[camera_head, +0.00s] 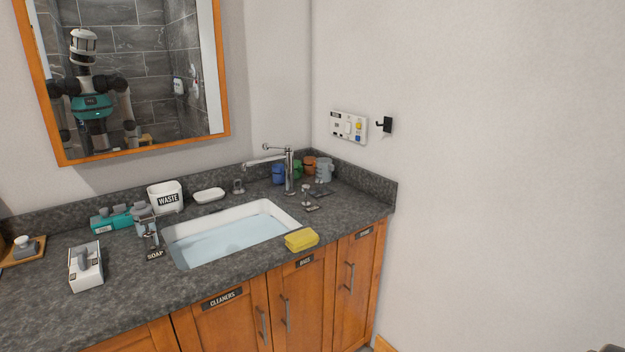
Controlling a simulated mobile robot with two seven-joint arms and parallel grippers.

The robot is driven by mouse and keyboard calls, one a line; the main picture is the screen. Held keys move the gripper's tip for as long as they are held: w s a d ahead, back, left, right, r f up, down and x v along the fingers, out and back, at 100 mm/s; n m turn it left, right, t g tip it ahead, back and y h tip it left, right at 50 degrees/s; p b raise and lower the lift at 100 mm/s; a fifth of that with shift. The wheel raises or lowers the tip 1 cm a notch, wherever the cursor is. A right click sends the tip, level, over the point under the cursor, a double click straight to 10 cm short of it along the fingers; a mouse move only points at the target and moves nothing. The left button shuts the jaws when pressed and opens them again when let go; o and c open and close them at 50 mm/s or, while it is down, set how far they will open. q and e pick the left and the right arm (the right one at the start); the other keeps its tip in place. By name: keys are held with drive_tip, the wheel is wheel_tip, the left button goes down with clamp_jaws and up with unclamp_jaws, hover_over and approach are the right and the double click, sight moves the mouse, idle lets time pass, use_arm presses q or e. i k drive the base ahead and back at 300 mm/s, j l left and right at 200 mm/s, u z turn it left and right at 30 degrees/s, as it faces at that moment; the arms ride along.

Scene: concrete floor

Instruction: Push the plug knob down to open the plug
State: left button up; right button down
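The white sink (178,252) is set in the dark stone counter and holds bluish water. A chrome faucet (289,172) stands at its back right corner. A small metal knob (238,187) stands on the counter behind the sink, left of the faucet. A second small upright metal piece (306,195) stands right of the sink, by a small dark label. I cannot tell for sure which is the plug knob. The plug is not visible under the water. Neither gripper can be made out. A small dark piece at the bottom right corner may be part of my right arm.
A yellow sponge (301,240) lies at the sink's front right edge. A soap dispenser (148,228), a waste bin (165,197) and a soap dish (209,195) stand left of and behind it. Several coloured cups stand behind the faucet. Cabinets are below; a wall is right.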

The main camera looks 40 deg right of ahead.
sight(306, 189)
drive_tip(key=i+l, duration=0.2)
drive_tip(key=l, duration=0.2)
drive_tip(key=i+l, duration=0.2)
drive_tip(key=l, duration=0.15)
drive_tip(key=i+l, duration=0.2)
drive_tip(key=l, duration=0.2)
drive_tip(key=i+l, duration=0.2)
drive_tip(key=l, duration=0.2)
drive_tip(key=i+l, duration=0.2)
drive_tip(key=l, duration=0.15)
drive_tip(key=i+l, duration=0.2)
drive_tip(key=l, duration=0.2)
drive_tip(key=z, duration=0.05)
